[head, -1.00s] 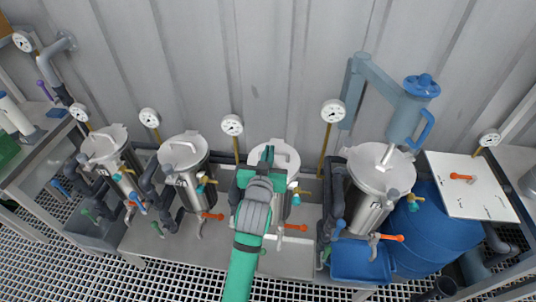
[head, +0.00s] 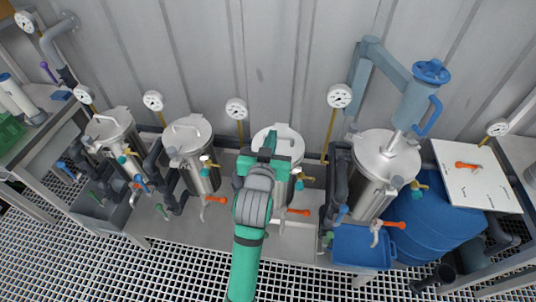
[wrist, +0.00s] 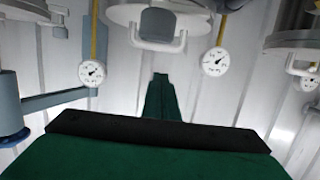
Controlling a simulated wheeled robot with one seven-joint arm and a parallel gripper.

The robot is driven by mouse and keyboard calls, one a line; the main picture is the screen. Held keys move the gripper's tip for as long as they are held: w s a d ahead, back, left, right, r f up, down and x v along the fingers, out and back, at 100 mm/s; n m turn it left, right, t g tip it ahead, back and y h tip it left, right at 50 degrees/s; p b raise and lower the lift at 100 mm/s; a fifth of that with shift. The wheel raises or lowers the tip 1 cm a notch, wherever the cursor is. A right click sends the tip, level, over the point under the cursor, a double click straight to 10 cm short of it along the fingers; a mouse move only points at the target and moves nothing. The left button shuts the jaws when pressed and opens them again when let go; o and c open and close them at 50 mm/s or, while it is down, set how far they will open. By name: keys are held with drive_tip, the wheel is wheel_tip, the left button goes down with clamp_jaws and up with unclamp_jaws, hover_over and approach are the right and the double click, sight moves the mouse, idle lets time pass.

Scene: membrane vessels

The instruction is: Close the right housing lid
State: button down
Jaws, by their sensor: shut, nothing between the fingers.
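Several steel housings stand in a row along the wall. The rightmost housing (head: 372,190) has a round steel lid (head: 373,157) that looks seated on its top, with a bar handle near the blue-topped column. I cannot tell whether it is fully closed. My green gripper (head: 268,143) is over the third housing from the left, well left of the rightmost one, and hides part of that housing's lid (head: 290,135). In the wrist view my gripper (wrist: 160,80) is shut and empty, with a lid handle (wrist: 158,47) beyond it.
A grey-blue wall arm with a blue-topped column (head: 412,105) reaches over the rightmost housing. Orange-handled valves (head: 394,225) and gauges (head: 339,96) surround the housings. Grating floor is in front.

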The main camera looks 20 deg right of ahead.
drive_tip(key=shift+s+a+f, duration=0.1)
drive_tip(key=shift+s+a, duration=0.35)
drive_tip(key=shift+s, duration=0.4)
drive_tip(key=shift+s+a+f, duration=0.15)
drive_tip(key=shift+s+a, duration=0.25)
drive_tip(key=shift+s, duration=0.4)
drive_tip(key=shift+s+a+f, duration=0.1)
drive_tip(key=shift+s+a, duration=0.35)
drive_tip(key=shift+s, duration=0.4)
